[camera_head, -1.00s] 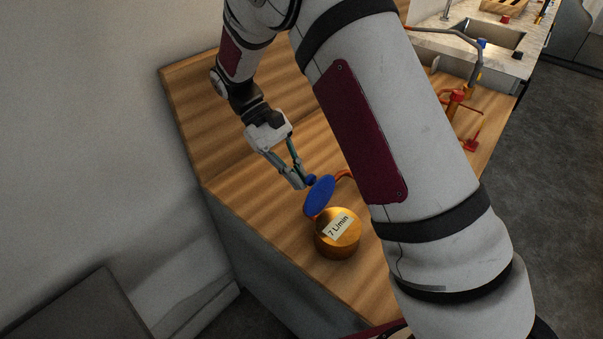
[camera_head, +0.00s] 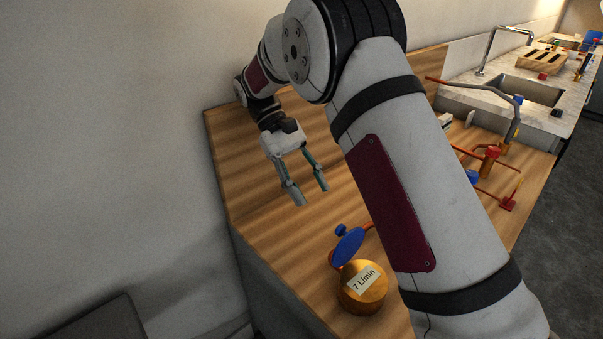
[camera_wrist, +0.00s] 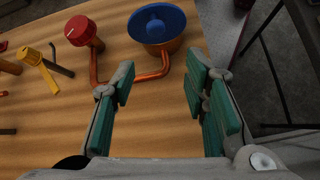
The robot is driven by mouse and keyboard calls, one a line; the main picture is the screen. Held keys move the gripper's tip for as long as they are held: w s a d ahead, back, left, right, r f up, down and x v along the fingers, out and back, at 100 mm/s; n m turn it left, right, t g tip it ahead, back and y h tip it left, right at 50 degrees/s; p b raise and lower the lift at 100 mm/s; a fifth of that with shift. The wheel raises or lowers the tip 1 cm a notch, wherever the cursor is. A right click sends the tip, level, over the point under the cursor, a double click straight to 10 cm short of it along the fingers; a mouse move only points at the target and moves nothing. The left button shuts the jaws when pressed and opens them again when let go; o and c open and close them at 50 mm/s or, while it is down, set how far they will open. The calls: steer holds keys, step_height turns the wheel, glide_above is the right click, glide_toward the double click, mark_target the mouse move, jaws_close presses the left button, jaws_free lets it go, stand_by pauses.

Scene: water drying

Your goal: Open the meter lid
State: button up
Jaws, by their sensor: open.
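The meter (camera_head: 362,290) is a round brass body with a "7 L/min" label on its exposed face. Its blue lid (camera_head: 349,243) stands raised at the far edge of the body, with a small blue knob (camera_head: 341,230) on its back. In the wrist view the blue lid (camera_wrist: 157,22) is at the top centre, ahead of the fingers. My gripper (camera_head: 311,194) is open and empty, above the wooden counter, up and left of the lid and apart from it. The wrist view shows both green-padded fingers (camera_wrist: 160,78) spread with nothing between them.
The wooden counter (camera_head: 270,220) is clear beneath my gripper. A copper pipe (camera_wrist: 150,76) runs from the meter to a red valve knob (camera_wrist: 80,30). A yellow valve (camera_wrist: 35,58) is farther left. A sink (camera_head: 525,90) lies at the back right. A wall borders the left.

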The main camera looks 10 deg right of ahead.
steer(key=shift+v, duration=1.7)
steer(key=shift+c, duration=0.5)
